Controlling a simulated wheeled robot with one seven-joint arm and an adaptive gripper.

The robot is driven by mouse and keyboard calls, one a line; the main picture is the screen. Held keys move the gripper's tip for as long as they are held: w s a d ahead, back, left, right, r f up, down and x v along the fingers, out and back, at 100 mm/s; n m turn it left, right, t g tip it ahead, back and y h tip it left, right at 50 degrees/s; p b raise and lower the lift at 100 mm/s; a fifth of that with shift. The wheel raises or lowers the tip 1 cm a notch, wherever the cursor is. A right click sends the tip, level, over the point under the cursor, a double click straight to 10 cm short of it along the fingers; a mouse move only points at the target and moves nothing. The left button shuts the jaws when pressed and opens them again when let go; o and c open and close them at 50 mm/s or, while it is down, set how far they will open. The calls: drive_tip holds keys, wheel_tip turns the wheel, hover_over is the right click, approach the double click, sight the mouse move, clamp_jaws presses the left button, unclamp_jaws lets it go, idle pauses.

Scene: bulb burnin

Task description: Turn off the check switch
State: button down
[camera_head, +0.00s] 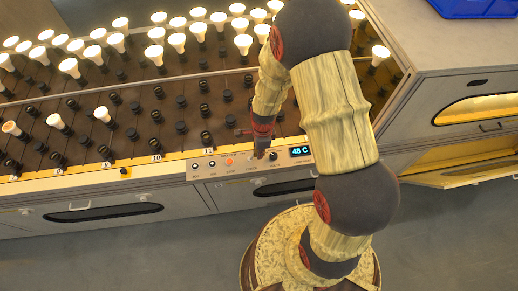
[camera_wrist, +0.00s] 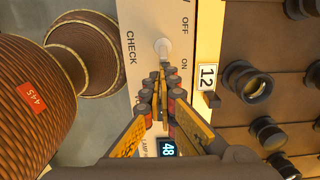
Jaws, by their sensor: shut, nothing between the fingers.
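The check switch (camera_wrist: 163,46) is a small pale toggle on the cream control panel (camera_wrist: 142,15) in the wrist view. The word CHECK is to its left, and OFF and ON are to its right. I cannot tell for sure which way the lever leans. My gripper (camera_wrist: 163,72) is shut and empty, its fingertips just below the toggle in that view, on the ON side. They are very close to it; I cannot tell whether they touch. In the head view my gripper (camera_head: 262,152) is low over the panel (camera_head: 218,166) and hides the switch there.
A blue display (camera_head: 301,151) reading 48 C is to the right on the panel. Behind it the rack (camera_head: 140,105) holds black sockets and many lit bulbs (camera_head: 177,42). Open floor (camera_head: 130,250) lies in front.

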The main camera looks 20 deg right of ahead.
drive_tip(key=shift+w+a+r+p, duration=0.25)
drive_tip(key=shift+a+r+p, duration=0.65)
drive_tip(key=shift+p, duration=1.65)
drive_tip(key=shift+a+f, duration=0.1)
drive_tip(key=shift+f, duration=0.25)
drive_tip(key=shift+r+p, duration=0.7)
drive_tip(key=shift+r, duration=0.15)
